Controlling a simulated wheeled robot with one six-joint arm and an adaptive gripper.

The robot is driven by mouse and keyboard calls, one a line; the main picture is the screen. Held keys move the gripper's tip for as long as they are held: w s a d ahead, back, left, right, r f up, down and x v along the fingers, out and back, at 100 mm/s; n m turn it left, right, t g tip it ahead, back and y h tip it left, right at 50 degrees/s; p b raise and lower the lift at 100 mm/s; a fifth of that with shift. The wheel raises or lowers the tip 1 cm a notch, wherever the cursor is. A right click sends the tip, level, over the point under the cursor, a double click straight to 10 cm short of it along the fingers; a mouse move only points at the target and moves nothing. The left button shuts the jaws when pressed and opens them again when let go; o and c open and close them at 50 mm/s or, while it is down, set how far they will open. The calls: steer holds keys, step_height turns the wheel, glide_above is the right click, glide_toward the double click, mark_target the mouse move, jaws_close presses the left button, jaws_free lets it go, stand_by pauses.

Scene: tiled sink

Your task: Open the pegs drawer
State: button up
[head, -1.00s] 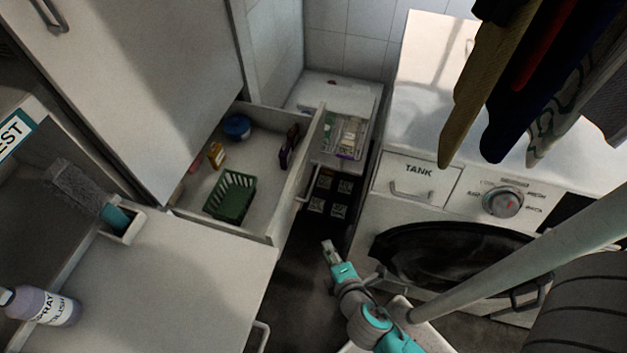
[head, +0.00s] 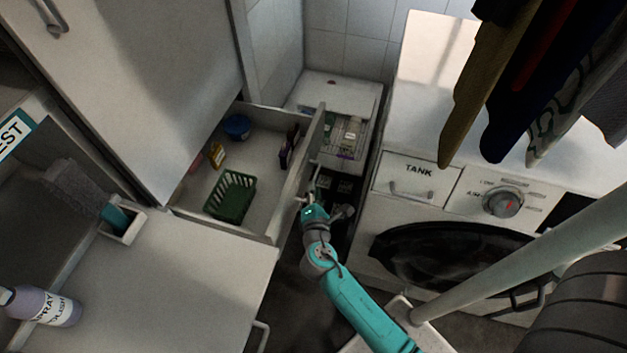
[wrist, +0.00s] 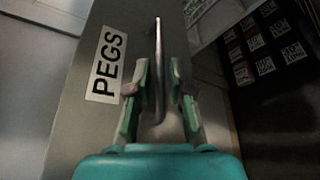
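The pegs drawer (head: 297,175) stands pulled out from the tall cabinet. Its front carries a PEGS label (wrist: 105,64) in the wrist view. A green basket (head: 231,196), a blue round tub (head: 237,127), a yellow bottle (head: 217,156) and a dark purple item lie inside. The drawer's metal bar handle (wrist: 158,62) shows in the wrist view. My gripper (head: 311,197) is at the drawer front; in the wrist view its two fingers stand apart, one on each side of the handle. Gaps show between the fingers and the bar.
The washing machine (head: 440,205) with its TANK compartment (head: 418,174) stands to the right across a narrow gap. Wire baskets (head: 343,140) are behind the drawer. A countertop (head: 190,275) with a spray bottle (head: 45,306) is at left. Clothes (head: 520,70) hang at upper right.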

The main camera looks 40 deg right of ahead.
steer(key=shift+x, duration=2.25)
jaws_close()
